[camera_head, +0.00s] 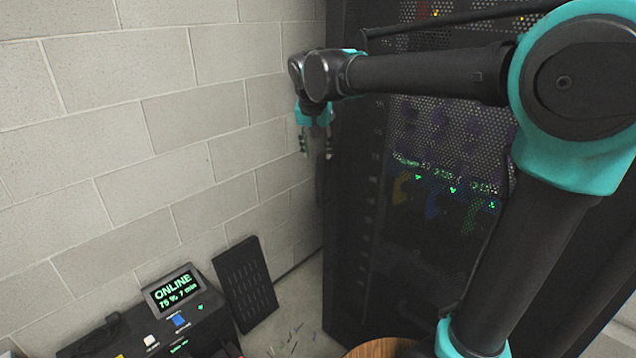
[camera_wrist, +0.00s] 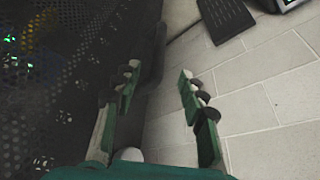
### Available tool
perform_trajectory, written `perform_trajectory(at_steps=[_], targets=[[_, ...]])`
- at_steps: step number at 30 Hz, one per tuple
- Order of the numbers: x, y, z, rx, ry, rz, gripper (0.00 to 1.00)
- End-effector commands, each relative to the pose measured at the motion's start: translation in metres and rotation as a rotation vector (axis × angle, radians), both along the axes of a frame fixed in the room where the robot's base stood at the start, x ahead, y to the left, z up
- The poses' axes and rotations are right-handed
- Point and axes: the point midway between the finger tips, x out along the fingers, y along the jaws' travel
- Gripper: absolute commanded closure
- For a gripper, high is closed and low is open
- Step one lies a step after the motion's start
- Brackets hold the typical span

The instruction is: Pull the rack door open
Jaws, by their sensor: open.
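The rack door (camera_head: 372,225) is a dark panel with perforated mesh, on the right of the head view. It fills the left of the wrist view (camera_wrist: 60,85). It looks closed, though my arm covers part of it. A dark upright handle (camera_head: 321,186) runs along its left edge, below my gripper. In the wrist view the handle (camera_wrist: 153,65) shows between the fingers, closer to the left one. My gripper (camera_head: 316,153) points down at the door's left edge with its fingers apart (camera_wrist: 158,76). I cannot tell whether either finger touches the handle.
A pale block wall (camera_head: 140,120) stands close to the left of the rack. A black slotted panel (camera_head: 245,283) leans on it. A black unit with an "ONLINE" screen (camera_head: 174,288) stands at lower left. Small loose bits (camera_head: 290,340) lie on the floor near a round wooden top (camera_head: 382,348).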

Motion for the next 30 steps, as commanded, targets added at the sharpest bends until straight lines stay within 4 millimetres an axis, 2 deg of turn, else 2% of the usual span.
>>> perform_trajectory(at_steps=[18,24,30], targets=[[0.046,-0.003,-0.111,0.001,0.000,0.000,0.58],[0.056,-0.004,-0.134,0.000,0.000,-0.001,0.58],[0.058,-0.004,-0.142,0.000,0.000,0.000,0.58]])
